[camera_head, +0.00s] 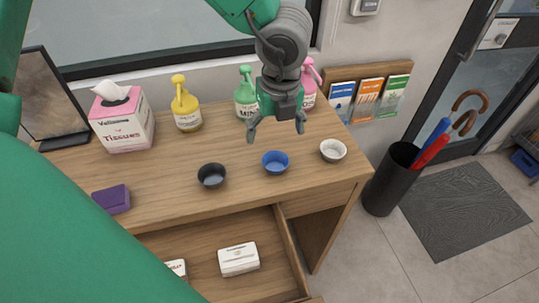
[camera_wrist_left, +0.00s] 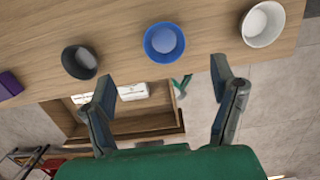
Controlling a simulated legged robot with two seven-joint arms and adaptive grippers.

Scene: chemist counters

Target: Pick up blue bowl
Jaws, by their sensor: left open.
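The blue bowl (camera_head: 276,162) stands upright on the wooden counter, between a black bowl (camera_head: 212,175) on its left and a white bowl (camera_head: 333,150) on its right. It also shows in the left wrist view (camera_wrist_left: 164,42), beyond the fingertips and between their lines. My left gripper (camera_head: 276,135) is open and empty, pointing down above the counter just behind the blue bowl in the head view. It does not touch the bowl. In the left wrist view its two fingers (camera_wrist_left: 162,88) stand wide apart. My right gripper is not in view.
A tissue box (camera_head: 122,121), yellow (camera_head: 186,108), green (camera_head: 246,97) and pink (camera_head: 309,86) pump bottles stand at the back. A purple block (camera_head: 112,199) lies at the left. An open drawer (camera_head: 200,270) holds white boxes (camera_head: 238,260). An umbrella bin (camera_head: 388,185) stands right.

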